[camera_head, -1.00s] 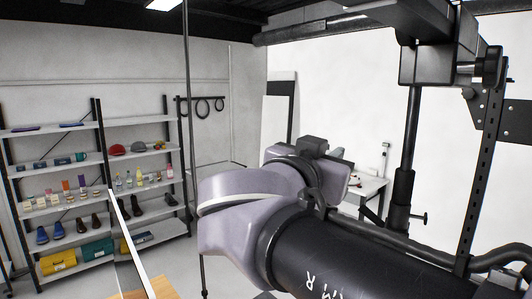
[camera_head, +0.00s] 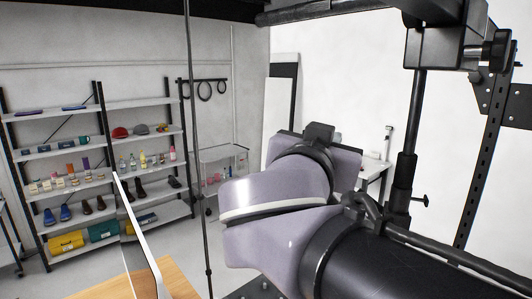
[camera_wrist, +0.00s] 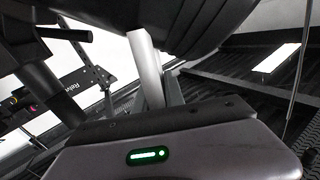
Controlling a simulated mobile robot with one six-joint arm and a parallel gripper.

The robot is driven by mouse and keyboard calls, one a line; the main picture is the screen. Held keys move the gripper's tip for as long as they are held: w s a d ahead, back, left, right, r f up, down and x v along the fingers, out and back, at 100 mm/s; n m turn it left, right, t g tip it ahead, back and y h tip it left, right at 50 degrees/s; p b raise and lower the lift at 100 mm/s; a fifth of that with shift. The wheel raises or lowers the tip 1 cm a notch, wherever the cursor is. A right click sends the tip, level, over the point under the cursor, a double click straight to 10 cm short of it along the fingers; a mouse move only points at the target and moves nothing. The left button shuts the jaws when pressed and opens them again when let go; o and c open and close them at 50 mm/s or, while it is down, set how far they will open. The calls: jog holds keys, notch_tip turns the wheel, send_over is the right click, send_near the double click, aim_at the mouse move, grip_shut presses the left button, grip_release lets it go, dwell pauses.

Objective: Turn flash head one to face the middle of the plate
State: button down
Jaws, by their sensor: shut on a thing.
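In the wrist view, the grey housing of my gripper (camera_wrist: 160,150) fills the bottom, with a lit green bar. A pale upright bar stands above its edge, partly in front of the dark background. A large dark curved body (camera_wrist: 185,25), which looks like the flash head, hangs close above the housing. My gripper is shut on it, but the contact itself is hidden. In the head view my lavender-and-black arm fills the lower middle and hides the gripper and the plate. I cannot tell which way the flash head faces.
A black pole (camera_head: 405,190) with a clamp (camera_head: 450,45) and a perforated rail stands at the right. A thin upright panel (camera_head: 140,240) stands by a wooden top (camera_head: 185,282) at lower left. Stocked shelves (camera_head: 100,220) and a white wall are behind, with open floor between.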

jog(key=shift+s+a+r+n+t+y+p, duration=0.1)
jog(key=shift+s+a+n+t+y+p, duration=0.1)
jog(key=shift+s+n+y+p, duration=0.25)
jog(key=shift+s+a+r+n+t+y+p, duration=0.15)
jog(key=shift+s+n+t+y, duration=0.1)
jog(key=shift+s+y, duration=0.25)
jog(key=shift+s, duration=0.1)
jog(key=shift+s+r+y, duration=0.1)
jog(key=shift+s+y, duration=0.1)
jog(key=shift+y, duration=0.05)
jog(key=shift+s+a+n+y+p, duration=0.2)
jog(key=shift+s+n+y+p, duration=0.1)
jog(key=shift+n, duration=0.1)
jog(key=c, duration=1.4)
grip_release()
jog(key=shift+c, duration=0.2)
